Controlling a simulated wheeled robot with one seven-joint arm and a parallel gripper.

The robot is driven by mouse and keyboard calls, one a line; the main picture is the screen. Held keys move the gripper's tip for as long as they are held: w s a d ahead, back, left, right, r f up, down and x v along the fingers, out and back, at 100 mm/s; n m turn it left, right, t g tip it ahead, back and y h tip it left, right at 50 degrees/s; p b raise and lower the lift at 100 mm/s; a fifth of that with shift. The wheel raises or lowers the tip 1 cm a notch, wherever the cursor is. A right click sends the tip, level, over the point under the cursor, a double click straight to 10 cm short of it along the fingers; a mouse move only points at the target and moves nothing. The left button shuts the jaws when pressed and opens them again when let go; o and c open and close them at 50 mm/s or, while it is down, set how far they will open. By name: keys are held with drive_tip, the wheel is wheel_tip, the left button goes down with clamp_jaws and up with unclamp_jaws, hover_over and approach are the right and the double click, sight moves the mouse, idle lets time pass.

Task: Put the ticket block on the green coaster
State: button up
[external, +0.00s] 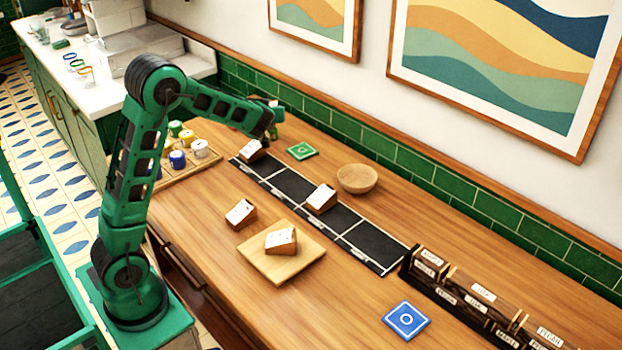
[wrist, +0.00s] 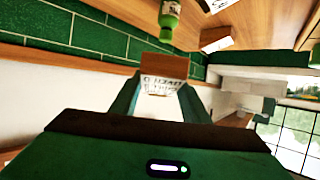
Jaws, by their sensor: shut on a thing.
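My gripper (external: 272,118) is raised over the far left part of the counter, near the tiled wall. In the wrist view its two fingers (wrist: 160,92) are closed on a small wooden block with a white printed face, the ticket block (wrist: 163,68). The print is too small to read surely. In the external view the held block is mostly hidden by my arm. The green coaster (external: 301,151) lies flat on the counter, a little right of and below my gripper in the picture. Nothing stands on it.
Similar white-faced blocks stand on the dark strip (external: 367,238), the counter and a square board (external: 262,262). A wooden bowl (external: 357,180) is right of the green coaster. A blue coaster (external: 406,320) and labelled rack (external: 480,308) are front right. Cups stand at left.

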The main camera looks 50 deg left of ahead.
hover_over(302, 150)
wheel_tip(302, 150, down, 7)
drive_tip(key=shift+w, duration=0.15)
drive_tip(key=shift+f, duration=1.95)
drive_tip(key=o, duration=1.1)
drive_tip(key=shift+f, duration=0.1)
drive_tip(key=shift+s+d+r, duration=0.3)
drive_tip(key=v, duration=1.1)
